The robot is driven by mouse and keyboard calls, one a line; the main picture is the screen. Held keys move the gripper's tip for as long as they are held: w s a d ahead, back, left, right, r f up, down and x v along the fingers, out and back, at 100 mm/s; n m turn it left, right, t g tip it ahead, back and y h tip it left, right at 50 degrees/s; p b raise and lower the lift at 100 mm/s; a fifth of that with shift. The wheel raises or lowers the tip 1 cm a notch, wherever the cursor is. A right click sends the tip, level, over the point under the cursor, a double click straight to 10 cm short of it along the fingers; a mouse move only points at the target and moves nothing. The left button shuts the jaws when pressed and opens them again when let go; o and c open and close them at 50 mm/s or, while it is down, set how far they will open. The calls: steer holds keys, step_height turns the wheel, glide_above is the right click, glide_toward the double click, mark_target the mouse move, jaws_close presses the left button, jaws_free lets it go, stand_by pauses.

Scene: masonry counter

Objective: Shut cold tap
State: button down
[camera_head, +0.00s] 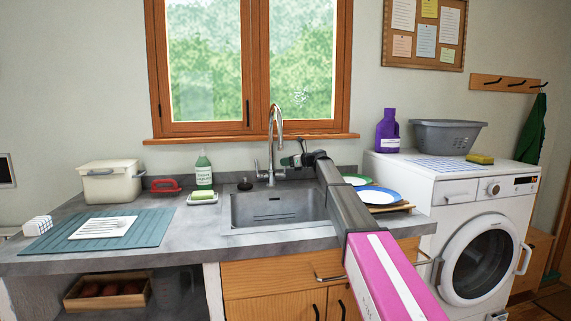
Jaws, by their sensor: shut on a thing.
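The chrome tap (272,140) with a tall curved spout stands behind the sink (275,207), at the back of the counter. My arm reaches in from the lower right over the counter. My gripper (288,161) is small and dark in this view, just right of the tap's body, at the height of its side handle. It is shut on the tap handle, which the fingers mostly hide. The handle's exact angle cannot be made out. No running water can be made out under the spout.
A green soap bottle (203,170), a red brush (165,185) and a cream box (110,181) stand left of the sink. Plates (376,196) lie to its right, beside my arm. The window (248,65) is behind the tap. A washing machine (455,185) stands at right.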

steer(key=c, duration=1.1)
jaws_free()
steer(key=shift+c, duration=0.2)
steer(key=shift+d, duration=0.1)
steer(key=v, duration=1)
steer(key=shift+d, duration=0.3)
steer(key=o, duration=1.1)
steer(key=shift+s, duration=0.1)
